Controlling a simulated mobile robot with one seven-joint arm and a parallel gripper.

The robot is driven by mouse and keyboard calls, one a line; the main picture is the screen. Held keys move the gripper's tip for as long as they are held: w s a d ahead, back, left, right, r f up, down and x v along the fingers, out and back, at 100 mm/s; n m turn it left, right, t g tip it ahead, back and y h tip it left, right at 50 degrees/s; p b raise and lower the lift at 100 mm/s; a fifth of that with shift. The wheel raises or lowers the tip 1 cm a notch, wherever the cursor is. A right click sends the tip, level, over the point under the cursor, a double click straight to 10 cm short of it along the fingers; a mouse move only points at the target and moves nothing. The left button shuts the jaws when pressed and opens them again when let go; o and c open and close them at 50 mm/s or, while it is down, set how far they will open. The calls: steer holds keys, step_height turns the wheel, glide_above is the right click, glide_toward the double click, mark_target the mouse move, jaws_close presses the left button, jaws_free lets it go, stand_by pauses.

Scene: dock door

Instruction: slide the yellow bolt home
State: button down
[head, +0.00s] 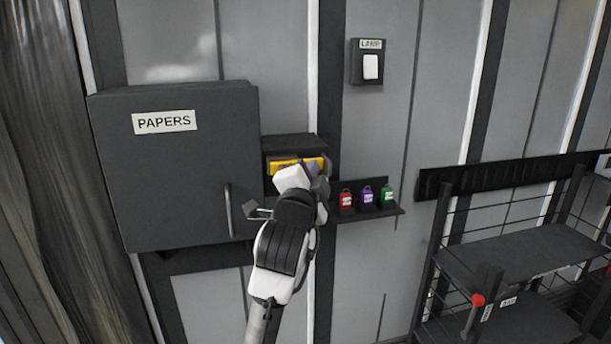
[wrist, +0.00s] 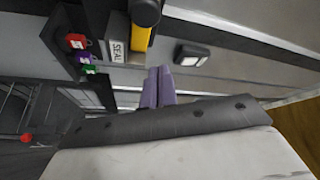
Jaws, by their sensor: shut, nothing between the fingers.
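The yellow bolt (head: 285,164) lies level in a dark housing (head: 292,143) on the wall, right of the cabinet. My arm hides its lower part. In the wrist view the yellow bolt (wrist: 140,40) shows beside a dark rounded bar and a "SEAL" label (wrist: 116,51).
The grey "PAPERS" cabinet (head: 175,190) with its upright handle (head: 228,210) stands left of my arm. A small shelf (head: 370,213) with red, purple and green padlocks is right of it. A lamp switch (head: 370,66) is above. A dark rack (head: 520,255) fills the lower right.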

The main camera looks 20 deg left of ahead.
steer(key=a, duration=0.1)
steer(key=a+f+p, duration=0.1)
steer(key=w+a, duration=0.1)
steer(key=shift+w+a+f+p, duration=0.1)
steer(key=shift+a+f+p, duration=0.15)
steer(key=shift+p, duration=0.15)
steer(key=s+a+b, duration=0.2)
steer(key=a, duration=0.1)
steer(key=s+a+b, duration=0.1)
steer(key=shift+a, duration=0.25)
stand_by(0.3)
